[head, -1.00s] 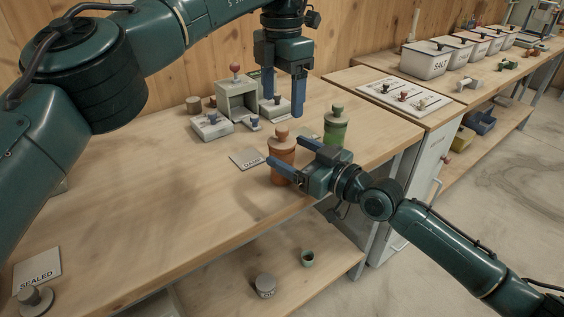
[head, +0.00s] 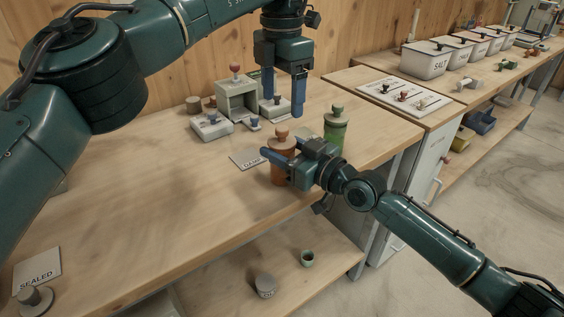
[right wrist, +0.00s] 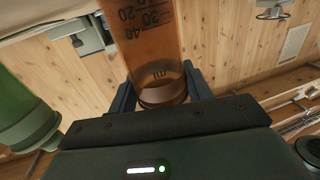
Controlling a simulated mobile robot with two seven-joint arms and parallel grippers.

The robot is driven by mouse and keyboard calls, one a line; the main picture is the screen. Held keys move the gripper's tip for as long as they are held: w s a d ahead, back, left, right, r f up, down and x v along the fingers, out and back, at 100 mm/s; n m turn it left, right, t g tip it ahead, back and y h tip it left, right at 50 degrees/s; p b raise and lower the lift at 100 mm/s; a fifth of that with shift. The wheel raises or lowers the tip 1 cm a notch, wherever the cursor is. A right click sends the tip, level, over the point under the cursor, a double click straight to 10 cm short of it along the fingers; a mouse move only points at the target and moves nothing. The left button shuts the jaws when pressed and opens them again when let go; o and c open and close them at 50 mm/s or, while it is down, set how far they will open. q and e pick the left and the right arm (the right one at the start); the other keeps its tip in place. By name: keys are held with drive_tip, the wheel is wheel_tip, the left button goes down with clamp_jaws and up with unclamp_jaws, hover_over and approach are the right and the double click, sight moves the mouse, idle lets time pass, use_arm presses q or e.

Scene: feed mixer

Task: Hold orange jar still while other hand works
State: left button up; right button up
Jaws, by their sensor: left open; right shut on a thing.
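The orange jar (head: 280,172) stands upright on the bench near its front edge, with a brown knobbed lid on top. My right gripper (head: 276,160) is shut on the orange jar from the front right and partly covers its body. In the right wrist view the jar (right wrist: 148,50) sits between the two fingers (right wrist: 160,92) and shows dark scale marks. My left gripper (head: 284,92) is open and empty, pointing down above and behind the jar, apart from it.
A green jar (head: 335,130) stands close behind and to the right of the orange jar; it shows at the left of the right wrist view (right wrist: 22,110). A label card (head: 246,159) lies left of the orange jar. A grey box stand (head: 236,100) is behind. The bench's left middle is clear.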

drive_tip(key=c, duration=0.7)
use_arm(q)
drive_tip(key=shift+d+f+h, duration=0.25)
drive_tip(key=shift+h, duration=0.05)
drive_tip(key=c, duration=0.3)
drive_tip(key=d+f+h, duration=0.1)
drive_tip(key=s+d+f+g+h, duration=0.1)
drive_tip(key=h, duration=0.1)
drive_tip(key=shift+s+d, duration=0.1)
drive_tip(key=shift+d, duration=0.15)
drive_tip(key=shift+c, duration=0.8)
drive_tip(key=s+d+r+n+g+h, duration=0.2)
drive_tip(key=s+d+r+n+h, duration=0.15)
drive_tip(key=h, duration=0.65)
drive_tip(key=w+a+r+n+t+h, duration=0.2)
drive_tip(key=a+r+n+t+h, duration=0.35)
drive_tip(key=n, duration=0.65)
drive_tip(key=n+t+y, duration=0.6)
drive_tip(key=n+t, duration=0.1)
drive_tip(key=n, duration=1.4)
approach(276, 134)
drive_tip(key=shift+m, duration=0.25)
drive_tip(key=x, duration=1.1)
drive_tip(key=shift+d+r, duration=0.1)
drive_tip(key=shift+d, duration=0.1)
